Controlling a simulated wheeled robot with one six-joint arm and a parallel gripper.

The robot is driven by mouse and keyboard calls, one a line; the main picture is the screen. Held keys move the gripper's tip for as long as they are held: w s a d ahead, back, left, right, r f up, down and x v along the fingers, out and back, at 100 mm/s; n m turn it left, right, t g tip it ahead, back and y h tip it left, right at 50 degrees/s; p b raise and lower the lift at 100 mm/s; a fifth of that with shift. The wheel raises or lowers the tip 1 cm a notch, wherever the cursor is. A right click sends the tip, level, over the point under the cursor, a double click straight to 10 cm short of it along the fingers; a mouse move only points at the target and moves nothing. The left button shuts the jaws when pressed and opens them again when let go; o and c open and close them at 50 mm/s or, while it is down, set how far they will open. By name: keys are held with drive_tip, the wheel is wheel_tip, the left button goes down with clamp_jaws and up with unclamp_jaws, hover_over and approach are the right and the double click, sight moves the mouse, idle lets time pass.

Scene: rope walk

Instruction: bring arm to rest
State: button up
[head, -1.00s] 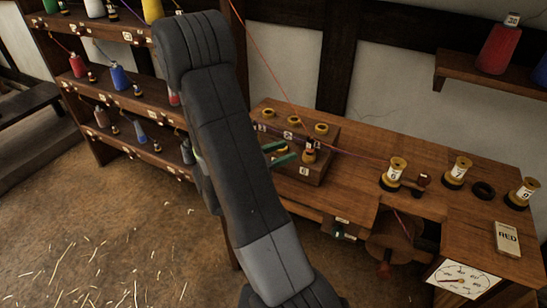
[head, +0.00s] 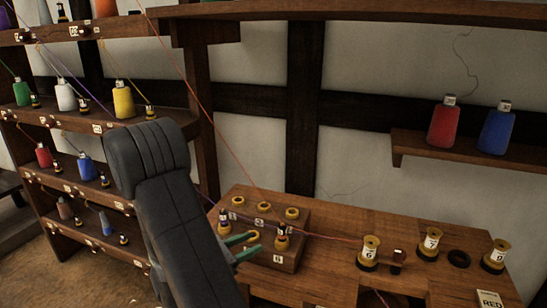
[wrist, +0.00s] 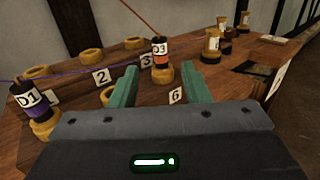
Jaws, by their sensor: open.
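My gripper (head: 255,242) is open, with green fingers reaching over the near side of a wooden block (head: 262,262) on the bench. The wrist view also shows my gripper (wrist: 157,82) with its fingers apart and nothing held between them. A dark bobbin with an orange band, labelled D3 (wrist: 161,50), stands in a yellow ring just beyond the fingertips, between them in the picture. A purple bobbin labelled D1 (wrist: 30,100) stands in another ring to the left. My arm hides part of the shelves and the bench's left end.
Several empty yellow rings sit on the block, one (head: 264,207) at its back. Labelled spools, one marked 6 (head: 369,250), stand on the bench (head: 335,225) to the right. Thin threads cross above. Shelves with cones, including a yellow one (head: 123,100), stand at left; a wall shelf (head: 415,147) is at right.

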sight(282, 231)
drive_tip(key=x, duration=0.4)
drive_tip(key=p+x, duration=0.1)
drive_tip(key=x, duration=0.2)
drive_tip(key=f+x, duration=0.1)
drive_tip(key=x, duration=0.3)
drive_tip(key=shift+w+d+p, duration=0.2)
drive_tip(key=shift+d+p, duration=0.05)
drive_tip(key=shift+p, duration=0.1)
drive_tip(key=shift+f, duration=0.15)
